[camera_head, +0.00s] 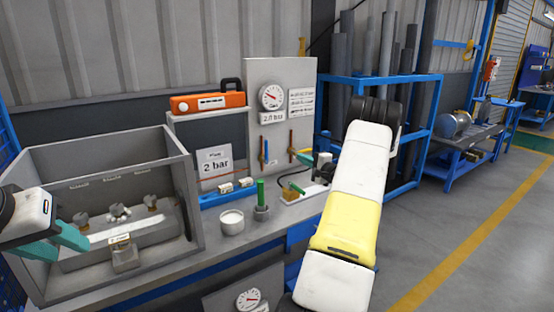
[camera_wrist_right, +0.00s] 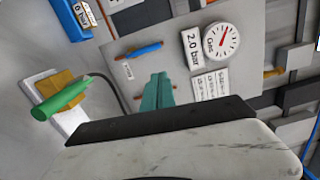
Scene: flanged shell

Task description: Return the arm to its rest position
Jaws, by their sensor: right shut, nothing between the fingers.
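My right arm, white and yellow, rises in front of the bench in the head view. Its gripper (camera_head: 304,156) is partly hidden beside the arm, in front of the grey gauge panel (camera_head: 263,78). In the right wrist view the teal fingers of the right gripper (camera_wrist_right: 157,91) are together and empty, pointing towards the panel. My left gripper (camera_head: 58,243) is at the left edge of the head view, over the grey open box (camera_head: 194,200). Its teal fingers are apart, with nothing seen between them.
A round gauge (camera_head: 271,97) sits on the panel; it also shows in the wrist view (camera_wrist_right: 221,41). A blue rack (camera_head: 415,78) stands behind. The right floor is clear.

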